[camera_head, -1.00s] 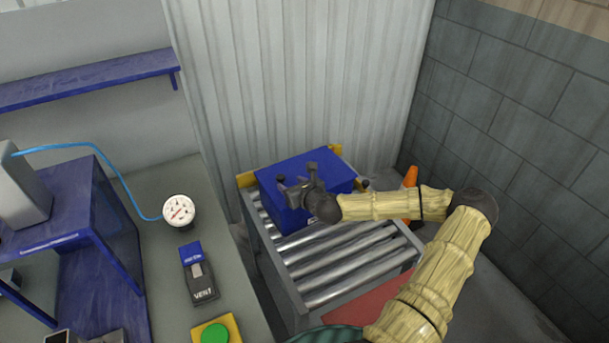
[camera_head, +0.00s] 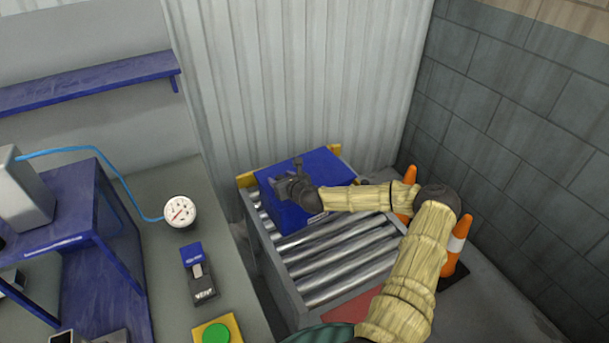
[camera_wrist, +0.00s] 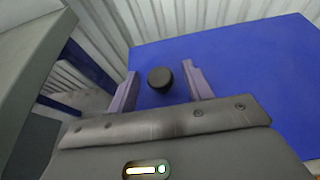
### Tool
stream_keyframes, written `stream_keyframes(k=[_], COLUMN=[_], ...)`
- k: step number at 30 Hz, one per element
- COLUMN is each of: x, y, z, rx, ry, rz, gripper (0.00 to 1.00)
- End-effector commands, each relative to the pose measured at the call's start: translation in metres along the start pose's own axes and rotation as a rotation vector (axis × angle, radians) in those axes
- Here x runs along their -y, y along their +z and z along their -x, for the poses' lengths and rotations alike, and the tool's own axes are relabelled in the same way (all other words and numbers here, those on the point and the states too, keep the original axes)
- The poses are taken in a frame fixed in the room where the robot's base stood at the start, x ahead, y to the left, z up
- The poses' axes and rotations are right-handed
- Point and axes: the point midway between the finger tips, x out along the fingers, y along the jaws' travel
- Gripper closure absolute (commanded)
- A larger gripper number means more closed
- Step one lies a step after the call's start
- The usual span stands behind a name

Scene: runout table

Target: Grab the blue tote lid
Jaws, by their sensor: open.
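The blue tote lid (camera_head: 327,167) tops a blue tote (camera_head: 290,218) at the far end of the roller table. In the wrist view the lid (camera_wrist: 235,75) fills much of the right side, with a round black knob (camera_wrist: 160,78) near its left edge. My gripper (camera_head: 287,174) is over the lid's left part. In the wrist view my gripper (camera_wrist: 158,85) has its fingers apart, one on each side of the knob. I cannot tell whether either finger touches the knob. My gripper and wrist hide part of the lid in the head view.
The roller table (camera_head: 340,262) has bare rollers in front of the tote. Orange cones (camera_head: 457,245) stand to its right by the block wall. A grey counter to the left holds a gauge (camera_head: 180,212), a vent switch (camera_head: 198,275) and a green button (camera_head: 215,333). A corrugated wall stands behind.

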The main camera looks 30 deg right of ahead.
Motion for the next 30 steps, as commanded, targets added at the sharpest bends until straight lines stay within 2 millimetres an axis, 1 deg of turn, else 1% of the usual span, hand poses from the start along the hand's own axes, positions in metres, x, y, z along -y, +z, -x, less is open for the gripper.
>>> stream_keyframes(k=[1, 5, 20, 21, 23, 24, 28, 29, 30], x=[-0.0003, -0.0006, 0.0007, 0.0011, 0.0013, 0.0013, 0.0011, 0.0011, 0.0010], y=[0.0007, 0.0001, 0.0000, -0.0001, -0.0001, -0.0001, 0.0000, 0.0007, 0.0007], z=[-0.0063, -0.0145, -0.0145, -0.0144, -0.0143, -0.0143, -0.0143, -0.0143, -0.0143], rx=[0.000, 0.000, 0.000, 0.000, 0.000, 0.000, 0.000, 0.002, 0.002], ry=[0.000, 0.001, -0.001, -0.002, -0.002, -0.002, -0.002, -0.002, -0.002], rz=[0.000, 0.000, -0.001, -0.001, -0.001, -0.001, -0.001, 0.000, 0.000], gripper=[0.50, 0.50, 0.50, 0.52, 0.63, 0.71, 0.97, 1.00, 1.00])
